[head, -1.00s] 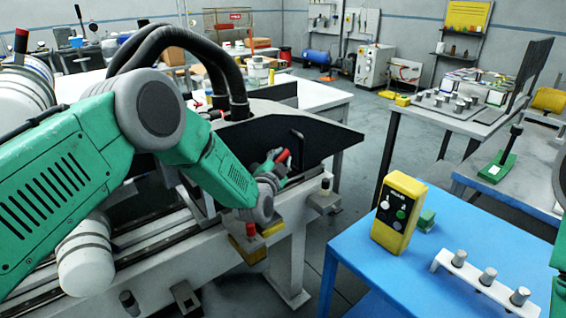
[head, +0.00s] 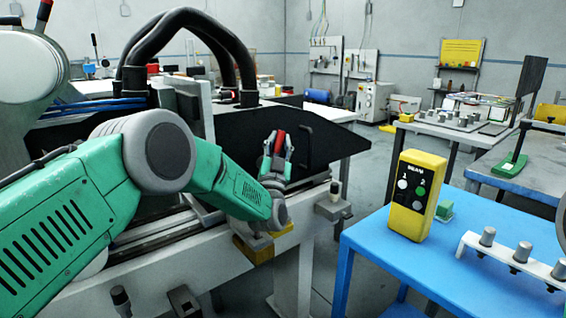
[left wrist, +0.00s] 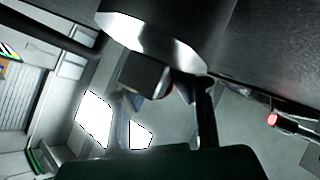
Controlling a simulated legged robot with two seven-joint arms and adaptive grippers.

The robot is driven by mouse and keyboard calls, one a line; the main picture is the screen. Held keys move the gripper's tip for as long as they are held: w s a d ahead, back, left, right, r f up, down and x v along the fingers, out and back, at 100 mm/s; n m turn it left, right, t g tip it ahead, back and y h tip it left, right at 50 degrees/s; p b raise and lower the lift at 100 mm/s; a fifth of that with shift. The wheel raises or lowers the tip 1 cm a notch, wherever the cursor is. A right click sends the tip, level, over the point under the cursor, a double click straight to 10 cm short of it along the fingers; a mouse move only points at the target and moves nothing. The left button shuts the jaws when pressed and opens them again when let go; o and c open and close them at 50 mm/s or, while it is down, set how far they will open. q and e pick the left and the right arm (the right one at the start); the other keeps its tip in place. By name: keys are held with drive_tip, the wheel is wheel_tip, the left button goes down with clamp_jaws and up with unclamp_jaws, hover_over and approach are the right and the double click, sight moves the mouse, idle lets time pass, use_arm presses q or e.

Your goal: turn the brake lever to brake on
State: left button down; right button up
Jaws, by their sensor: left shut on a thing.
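The lever with the red grip (head: 280,141) stands in front of the black plate on the machine, close to upright. I take it for the brake lever. My left gripper (head: 278,148) is at that grip, fingers up, and is shut on it. The fingers and wrist hide the lever's lower part and pivot. In the left wrist view, a pale rounded part and a dark block (left wrist: 145,75) lie close in front of the camera, and the lever cannot be told clearly. No brake marking is readable. My right gripper is not in view.
The black plate (head: 330,147) stands right behind the gripper. A yellow block (head: 254,250) sits below my forearm. On the right, a blue table (head: 400,262) holds a yellow button box (head: 417,195) and a white rack (head: 500,259) with grey pegs. Floor shows between machine and table.

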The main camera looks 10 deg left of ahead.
use_arm(q)
drive_tip(key=shift+s+a+f+n+t+y+b, duration=0.1)
drive_tip(key=shift+s+a+n+t+y+b, duration=0.2)
drive_tip(key=shift+n+y+b, duration=0.7)
drive_tip(key=shift+s+a+f+n+t+y+b, duration=0.15)
drive_tip(key=shift+s+n+y+b, duration=0.2)
drive_tip(key=shift+n+y+b, duration=0.7)
drive_tip(key=shift+s+a+n+t+y+b, duration=0.1)
drive_tip(key=shift+s+a+n+y+b, duration=0.2)
drive_tip(key=shift+n+y+b, duration=0.65)
drive_tip(key=shift+d+p, duration=0.1)
drive_tip(key=shift+p, duration=0.2)
drive_tip(key=c, duration=1.4)
unclamp_jaws()
drive_tip(key=shift+r+n, duration=0.15)
drive_tip(key=shift+n, duration=0.15)
drive_tip(key=shift+r, duration=0.1)
drive_tip(key=shift+s, duration=0.1)
drive_tip(key=v, duration=0.7)
drive_tip(key=shift+d+f, duration=0.1)
drive_tip(key=shift+f, duration=0.25)
drive_tip(key=shift+r, duration=0.15)
